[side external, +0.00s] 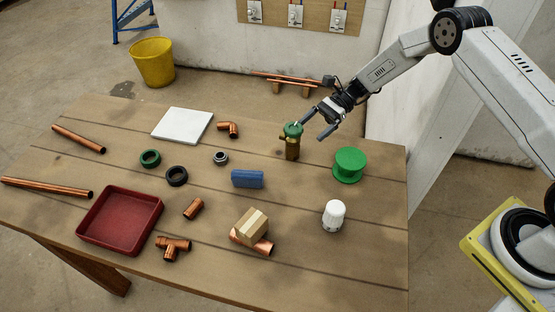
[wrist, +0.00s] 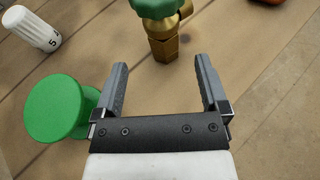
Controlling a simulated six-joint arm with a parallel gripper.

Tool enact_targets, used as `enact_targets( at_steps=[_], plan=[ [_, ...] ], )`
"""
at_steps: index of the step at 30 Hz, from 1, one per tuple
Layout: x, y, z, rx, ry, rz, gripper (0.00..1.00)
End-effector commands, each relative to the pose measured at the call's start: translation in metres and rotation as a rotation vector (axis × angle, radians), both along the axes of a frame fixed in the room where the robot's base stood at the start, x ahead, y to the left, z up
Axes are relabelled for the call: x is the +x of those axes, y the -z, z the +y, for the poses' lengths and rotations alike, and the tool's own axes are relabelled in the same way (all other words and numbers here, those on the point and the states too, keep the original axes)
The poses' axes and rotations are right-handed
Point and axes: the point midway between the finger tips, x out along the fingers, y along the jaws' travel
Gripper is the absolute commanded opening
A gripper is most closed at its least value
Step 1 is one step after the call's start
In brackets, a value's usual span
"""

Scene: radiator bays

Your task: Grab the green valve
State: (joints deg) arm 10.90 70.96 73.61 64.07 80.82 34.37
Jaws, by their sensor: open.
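The green valve (side external: 292,142) has a green knob on a brass body and stands upright toward the back right of the table. In the wrist view the green valve (wrist: 162,28) is at the top, just beyond the fingertips and roughly in line with the gap between them. My gripper (side external: 312,129) is open and empty beside the valve's knob. In the wrist view both fingers of my gripper (wrist: 158,62) are spread wide, with only bare table between them. The top of the valve's knob is cut off in the wrist view.
A green spool (side external: 349,165) stands right of the valve, and a white thermostat knob (side external: 334,216) is nearer the front. A blue block (side external: 247,179), a copper elbow (side external: 228,129) and a white tile (side external: 182,126) lie to the left. A red tray (side external: 154,207) sits front left.

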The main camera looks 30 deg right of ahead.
Motion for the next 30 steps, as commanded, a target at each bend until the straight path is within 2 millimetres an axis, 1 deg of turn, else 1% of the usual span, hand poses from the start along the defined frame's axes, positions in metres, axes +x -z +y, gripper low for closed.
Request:
enact_targets(
  at_steps=[4,12,19,22,30],
  plan=[
    [-0.001,0.002,0.005,-0.001,-0.002,0.0,0.94],
    [-0.002,0.01,0.023,-0.002,-0.004,-0.001,0.94],
    [-0.003,0.011,0.026,-0.002,-0.003,-0.001,0.94],
    [-0.003,0.013,0.03,-0.002,-0.004,-0.001,0.94],
    [-0.002,0.025,0.057,-0.002,-0.004,0.0,0.94]
  ],
)
